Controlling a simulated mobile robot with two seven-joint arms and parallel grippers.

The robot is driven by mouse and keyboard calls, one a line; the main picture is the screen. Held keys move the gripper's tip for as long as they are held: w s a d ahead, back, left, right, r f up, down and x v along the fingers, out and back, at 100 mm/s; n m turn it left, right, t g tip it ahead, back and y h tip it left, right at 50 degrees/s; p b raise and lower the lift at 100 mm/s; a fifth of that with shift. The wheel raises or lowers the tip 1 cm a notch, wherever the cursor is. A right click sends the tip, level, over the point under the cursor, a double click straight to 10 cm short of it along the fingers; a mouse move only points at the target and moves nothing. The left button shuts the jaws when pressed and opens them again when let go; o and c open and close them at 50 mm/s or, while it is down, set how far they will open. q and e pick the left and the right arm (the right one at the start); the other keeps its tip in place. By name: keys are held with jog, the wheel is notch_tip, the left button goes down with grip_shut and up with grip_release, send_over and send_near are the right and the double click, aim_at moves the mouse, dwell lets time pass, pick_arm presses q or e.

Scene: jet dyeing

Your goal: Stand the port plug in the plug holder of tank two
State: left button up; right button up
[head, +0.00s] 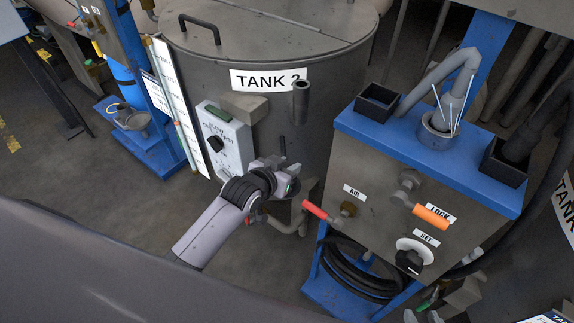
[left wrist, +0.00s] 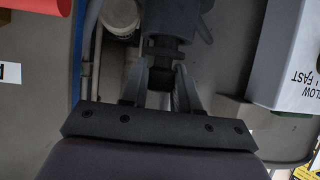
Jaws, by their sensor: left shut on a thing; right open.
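My left gripper (head: 284,168) is in front of tank two (head: 325,150), low beside its grey control box. It is shut on a dark piece, apparently the port plug (head: 283,146), whose thin end points up. In the left wrist view the dark plug (left wrist: 166,45) sits between the fingertips (left wrist: 160,75); its far part is hard to make out. A dark upright tube (head: 301,103) with a round top stands at the tank's side, above and apart from the gripper. It may be the plug holder; I cannot tell. My right gripper (head: 425,315) shows partly at the bottom edge, open.
A steel cabinet (head: 345,165) with a blue top, a red-handled valve (head: 316,210) and an orange lever (head: 431,216) stands to the right. The control box (head: 222,142) with a black knob is close to my left gripper.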

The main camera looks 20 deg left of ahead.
dwell(0.4)
pick_arm(q)
jog(key=shift+f, duration=0.5)
jog(key=o, duration=1.1)
